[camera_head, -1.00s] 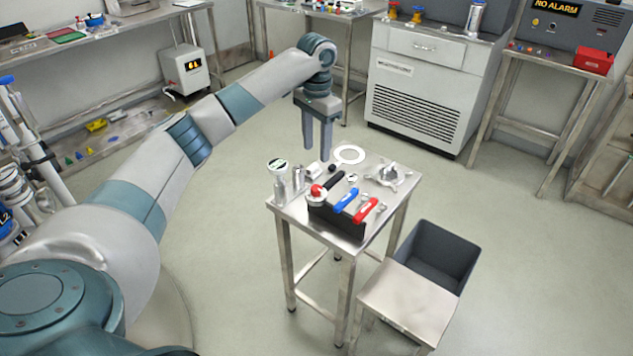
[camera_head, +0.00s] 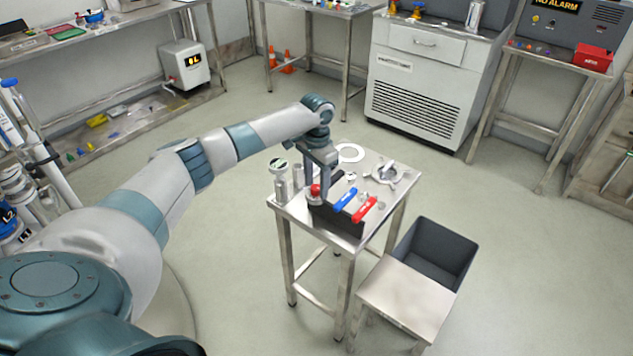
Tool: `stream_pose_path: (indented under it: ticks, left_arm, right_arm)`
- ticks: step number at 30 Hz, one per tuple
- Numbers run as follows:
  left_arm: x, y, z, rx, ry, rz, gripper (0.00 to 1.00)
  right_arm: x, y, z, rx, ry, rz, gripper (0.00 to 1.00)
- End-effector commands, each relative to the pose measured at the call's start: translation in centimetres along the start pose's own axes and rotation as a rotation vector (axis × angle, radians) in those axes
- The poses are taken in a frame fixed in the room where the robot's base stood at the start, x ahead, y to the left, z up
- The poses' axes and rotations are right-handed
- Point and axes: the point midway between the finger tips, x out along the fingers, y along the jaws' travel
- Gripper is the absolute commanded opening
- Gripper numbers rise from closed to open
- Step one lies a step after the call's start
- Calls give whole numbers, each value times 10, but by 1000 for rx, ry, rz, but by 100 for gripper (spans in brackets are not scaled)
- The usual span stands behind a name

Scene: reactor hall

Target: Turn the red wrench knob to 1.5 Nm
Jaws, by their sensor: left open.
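A small steel table (camera_head: 349,239) holds a black rack (camera_head: 336,219) with several wrenches. One wrench has a red handle (camera_head: 365,210), one a blue handle (camera_head: 344,200), and one a black handle, partly hidden. A small round red knob (camera_head: 315,190) sits at the rack's left end. Any torque scale is too small to read. My left gripper (camera_head: 324,192) is open and points down, with its fingers close beside the round red knob. I cannot tell whether they touch it. My right gripper is not in view.
A white ring (camera_head: 350,153), a metal flanged part (camera_head: 389,174) and a round gauge (camera_head: 278,164) share the table. A dark grey bin (camera_head: 434,255) and a low steel stool (camera_head: 411,299) stand at its right front.

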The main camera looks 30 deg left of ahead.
Motion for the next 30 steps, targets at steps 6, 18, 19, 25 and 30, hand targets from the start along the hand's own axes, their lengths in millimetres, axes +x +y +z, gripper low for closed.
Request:
stream_pose_path:
  ticks: [6,18,19,25,30]
  left_arm:
    - [0,0,0,0,0,0,45]
    - [0,0,0,4,0,0,3]
    - [-1,0,0,6,0,0,3]
    - [-2,0,0,46,0,1,3]
    - [-2,0,0,122,-1,2,3]
  right_arm:
    - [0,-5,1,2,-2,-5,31]
    - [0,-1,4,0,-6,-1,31]
    - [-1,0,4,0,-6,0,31]
    - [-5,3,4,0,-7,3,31]
    - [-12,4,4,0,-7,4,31]
